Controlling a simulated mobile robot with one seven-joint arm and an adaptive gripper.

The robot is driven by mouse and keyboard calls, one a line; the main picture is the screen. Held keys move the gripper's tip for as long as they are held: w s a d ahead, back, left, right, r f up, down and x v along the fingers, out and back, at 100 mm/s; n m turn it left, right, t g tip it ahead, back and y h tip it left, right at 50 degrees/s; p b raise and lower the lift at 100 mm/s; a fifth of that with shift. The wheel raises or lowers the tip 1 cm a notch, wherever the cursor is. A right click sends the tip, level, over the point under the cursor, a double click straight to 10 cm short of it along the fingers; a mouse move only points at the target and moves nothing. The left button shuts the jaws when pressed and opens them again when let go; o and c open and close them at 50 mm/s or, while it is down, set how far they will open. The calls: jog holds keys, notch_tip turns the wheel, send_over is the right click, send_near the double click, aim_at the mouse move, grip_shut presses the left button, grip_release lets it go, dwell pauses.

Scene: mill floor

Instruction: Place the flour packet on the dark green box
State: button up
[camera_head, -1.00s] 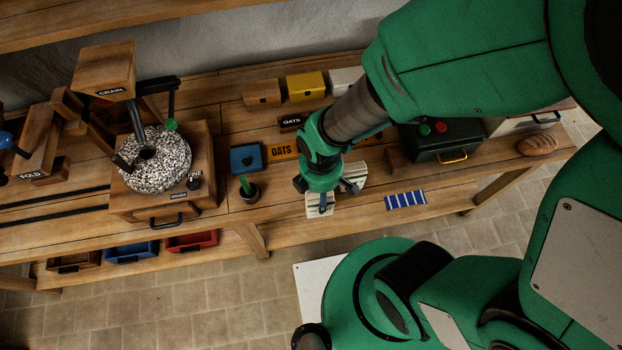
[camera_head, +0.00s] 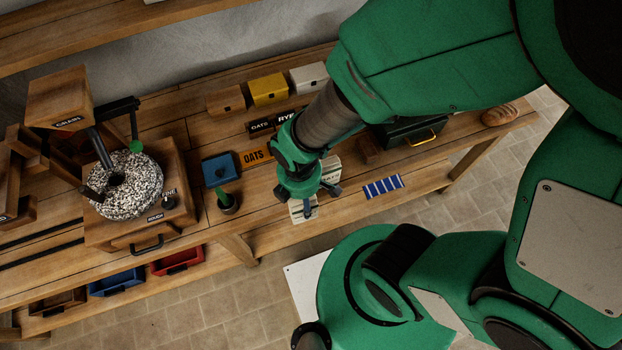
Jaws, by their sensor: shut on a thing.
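My gripper (camera_head: 312,198) points down over the front of the workbench, shut on the flour packet (camera_head: 303,211). The packet is cream-coloured with dark print. Part of it shows below the fingers and a pale piece shows to their right; the gripper hides its middle. I cannot tell whether it touches the bench top. The dark green box (camera_head: 404,133) stands farther back to the right on the bench, with a yellow handle on its front. My arm covers the box's left and upper part, so I cannot see all of its top.
A blue-and-white striped cloth (camera_head: 383,187) lies right of the gripper. A potted plant (camera_head: 227,200), a blue box (camera_head: 219,170) and the grain mill (camera_head: 128,186) are left. Bread (camera_head: 499,115) lies at the right end.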

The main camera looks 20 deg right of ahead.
notch_tip(320, 180, up, 16)
jog(key=f, duration=0.1)
jog(key=w+d+r+m+p, duration=0.25)
jog(key=w+d+m, duration=0.25)
jog(key=w+d, duration=0.4)
jog(key=w+d+m+p, duration=0.2)
jog(key=w+d+m, duration=0.25)
jog(key=d, duration=0.65)
jog(key=w+d+m+p, duration=0.2)
jog(key=w+d+m, duration=0.25)
jog(key=d, duration=0.65)
jog(key=d+f+m+p, duration=0.2)
jog(key=d+m, duration=0.1)
jog(key=d, duration=1.1)
jog(key=f, duration=0.3)
jog(key=s+f, duration=0.1)
jog(key=f, duration=0.1)
jog(key=shift+d+f, duration=0.1)
jog(key=shift+d, duration=0.15)
jog(key=shift+w, duration=0.1)
